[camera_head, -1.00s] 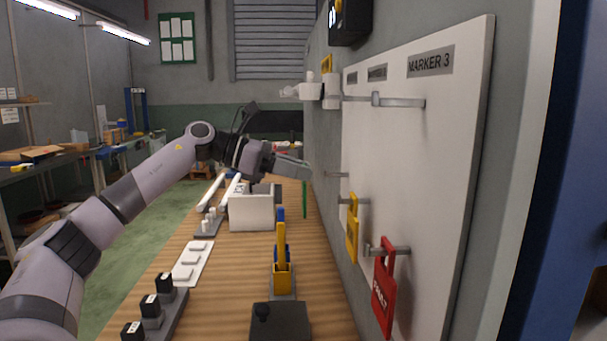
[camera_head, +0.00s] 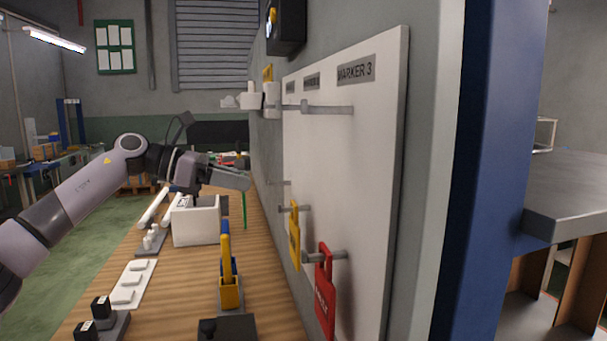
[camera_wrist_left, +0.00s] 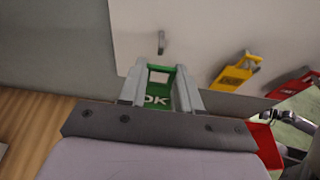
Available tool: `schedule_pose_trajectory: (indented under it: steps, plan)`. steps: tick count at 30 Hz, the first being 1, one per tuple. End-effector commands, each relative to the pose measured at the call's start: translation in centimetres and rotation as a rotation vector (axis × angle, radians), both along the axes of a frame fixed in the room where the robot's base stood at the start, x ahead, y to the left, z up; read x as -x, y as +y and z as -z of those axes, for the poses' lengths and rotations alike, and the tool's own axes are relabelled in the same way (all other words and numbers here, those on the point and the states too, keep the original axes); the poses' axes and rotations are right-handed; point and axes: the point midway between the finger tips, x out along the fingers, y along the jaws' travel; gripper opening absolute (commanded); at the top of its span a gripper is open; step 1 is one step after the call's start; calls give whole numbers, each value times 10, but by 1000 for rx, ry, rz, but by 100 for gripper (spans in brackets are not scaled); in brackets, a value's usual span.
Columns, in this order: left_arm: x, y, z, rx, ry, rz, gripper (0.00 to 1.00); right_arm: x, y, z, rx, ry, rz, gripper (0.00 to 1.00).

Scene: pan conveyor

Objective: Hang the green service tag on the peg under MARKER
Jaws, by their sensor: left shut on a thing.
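My left gripper (camera_head: 246,181) is shut on the green tag (camera_head: 244,209), which hangs edge-on below the fingers in the head view. In the left wrist view the green tag (camera_wrist_left: 158,98) sits between the two fingers, its open top loop and white "OK" lettering showing. An empty peg (camera_wrist_left: 161,42) stands on the white board (camera_wrist_left: 215,25), apart from the tag and beyond it. In the head view the far bare peg (camera_head: 279,183) is just right of the gripper. The nearest label (camera_head: 355,70) reads MARKER 3; the farther labels are too small to read surely.
A yellow tag (camera_head: 295,245) and a red tag (camera_head: 325,290) hang on the nearer pegs. A long rail (camera_head: 320,108) juts out above. On the bench are a white box (camera_head: 196,222) and a yellow-and-blue tool in a holder (camera_head: 229,290). A blue post (camera_head: 470,180) stands right of the board.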

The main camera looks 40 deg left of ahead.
Motion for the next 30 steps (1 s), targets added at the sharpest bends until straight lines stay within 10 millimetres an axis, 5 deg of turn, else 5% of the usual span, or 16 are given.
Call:
schedule_pose_trajectory:
  steps: [8,18,24,30]
  plan:
    - [23,-35,-56,25,-11,98,4,0,0,-18,1,-1,-1,0]
    - [91,-87,-140,15,-6,241,4,-1,-2,-46,6,-11,1,0]
    - [111,-95,-155,1,-1,261,4,0,-3,-48,9,-7,2,0]
    - [110,-99,-156,-1,2,262,4,2,-4,-48,11,0,2,0]
